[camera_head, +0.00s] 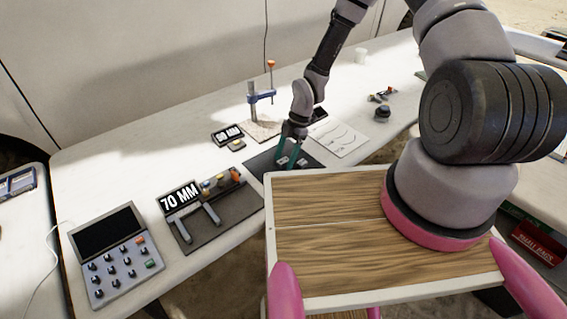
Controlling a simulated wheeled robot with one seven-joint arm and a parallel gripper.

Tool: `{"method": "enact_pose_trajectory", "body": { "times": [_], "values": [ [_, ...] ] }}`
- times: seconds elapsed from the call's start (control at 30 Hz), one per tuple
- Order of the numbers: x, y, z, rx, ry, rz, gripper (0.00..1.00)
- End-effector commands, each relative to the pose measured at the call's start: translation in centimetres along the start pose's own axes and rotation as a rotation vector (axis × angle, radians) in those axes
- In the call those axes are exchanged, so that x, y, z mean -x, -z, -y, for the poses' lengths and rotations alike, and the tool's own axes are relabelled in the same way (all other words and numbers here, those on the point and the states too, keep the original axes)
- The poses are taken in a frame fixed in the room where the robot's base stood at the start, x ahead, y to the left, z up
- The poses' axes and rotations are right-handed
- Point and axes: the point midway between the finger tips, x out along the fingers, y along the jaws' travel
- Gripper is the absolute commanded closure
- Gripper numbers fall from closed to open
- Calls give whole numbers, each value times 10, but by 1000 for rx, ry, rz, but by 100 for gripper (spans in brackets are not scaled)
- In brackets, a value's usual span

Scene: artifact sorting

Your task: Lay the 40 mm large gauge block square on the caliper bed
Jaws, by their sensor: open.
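My gripper (288,158) has teal fingers and points down over a dark mat (262,163) in the middle of the table. It is open. Small grey metal blocks (302,162) lie on this mat at the fingers. I cannot tell which one is the 40 mm large gauge block, as the fingers partly cover them and size marks are unreadable. The caliper stands to the left, with a display (180,198) reading 70 MM and grey jaws (211,213) on a dark bed (232,208). The bed between the jaws looks empty.
A button console (112,255) stands at the left front. A blue clamp stand (262,97), a small black case (227,134) and a white sheet (340,138) lie around the mat. My wooden deck is close in front. White tabletop (130,165) is clear behind the caliper.

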Motion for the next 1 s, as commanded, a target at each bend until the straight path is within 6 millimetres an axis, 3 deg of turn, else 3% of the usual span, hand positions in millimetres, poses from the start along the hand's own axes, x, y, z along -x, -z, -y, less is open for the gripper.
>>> {"method": "enact_pose_trajectory", "body": {
  "times": [0.07,0.23,0.27,0.63,1.0],
  "values": [
    [0,0,0,0,0,0,35],
    [0,0,0,0,0,0,96],
    [0,0,0,0,0,0,100],
    [8,3,-1,1,-1,0,100],
    [72,29,-1,0,-3,1,100]
  ]
}}
